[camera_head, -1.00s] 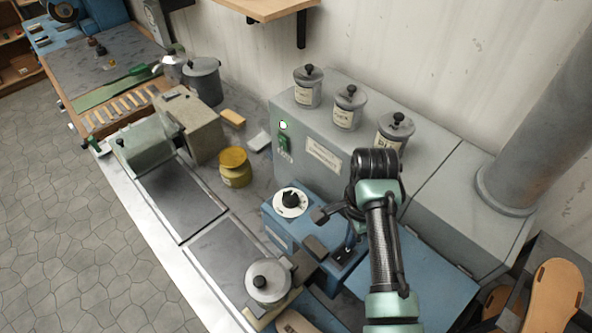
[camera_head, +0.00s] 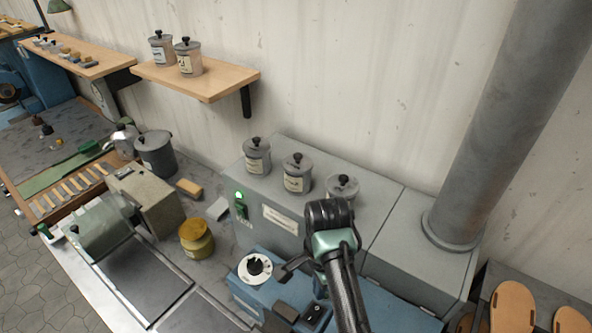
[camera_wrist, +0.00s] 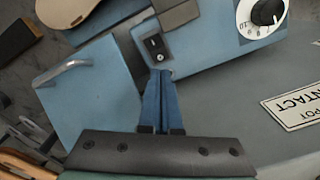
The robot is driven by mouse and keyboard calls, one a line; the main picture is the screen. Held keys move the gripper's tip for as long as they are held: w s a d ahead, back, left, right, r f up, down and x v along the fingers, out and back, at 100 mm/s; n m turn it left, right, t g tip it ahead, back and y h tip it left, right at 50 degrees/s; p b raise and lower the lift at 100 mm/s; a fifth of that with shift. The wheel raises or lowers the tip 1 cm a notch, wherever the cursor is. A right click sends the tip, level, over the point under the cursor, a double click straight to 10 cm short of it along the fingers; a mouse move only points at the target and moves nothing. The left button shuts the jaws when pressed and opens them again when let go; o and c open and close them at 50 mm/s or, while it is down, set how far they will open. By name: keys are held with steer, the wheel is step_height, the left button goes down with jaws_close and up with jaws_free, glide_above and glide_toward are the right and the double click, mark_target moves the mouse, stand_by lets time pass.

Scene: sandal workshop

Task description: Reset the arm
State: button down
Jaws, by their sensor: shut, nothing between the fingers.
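My arm reaches in from the bottom of the head view, over the blue machine (camera_head: 395,290) in front of the grey cabinet. In the wrist view my gripper (camera_wrist: 158,74) is shut, its two blue fingers together with nothing between them. The fingertips appear just beside the black rocker switch (camera_wrist: 155,43) on the blue machine; I cannot tell whether they touch it. In the head view the switch (camera_head: 314,317) is near the bottom edge, and my fingers are mostly hidden by my wrist.
A white dial (camera_head: 255,268) is left of my arm. Lidded jars (camera_head: 297,173) stand on the grey cabinet (camera_head: 275,218) close behind my wrist. A thick pipe (camera_head: 495,120) rises at right. A wooden shelf (camera_head: 205,85) juts from the wall. Open air lies above the cabinet.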

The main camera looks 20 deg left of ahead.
steer(key=w+a+r+n+t+y, duration=0.3)
steer(key=w+a+r+t, duration=0.15)
steer(key=r, duration=0.45)
steer(key=w+d+r+n+t, duration=0.2)
steer(key=r+t, duration=0.2)
steer(key=r, duration=0.4)
steer(key=w+d+r+n+t, duration=0.2)
steer(key=r+t, duration=0.1)
steer(key=r, duration=0.5)
steer(key=s+d+r+n+t+h, duration=0.1)
steer(key=s+d+r+t+h, duration=0.15)
steer(key=d+r, duration=0.35)
steer(key=s+d+r+t+h, duration=0.1)
steer(key=d+r+t, duration=0.2)
steer(key=d+r, duration=0.25)
steer(key=s+r+t+b, duration=1)
steer(key=s+r+b, duration=0.1)
steer(key=s+b, duration=0.2)
steer(key=shift+a+r+b, duration=0.2)
steer(key=shift+a+b, duration=0.05)
steer(key=shift+b, duration=0.45)
steer(key=shift+y, duration=0.25)
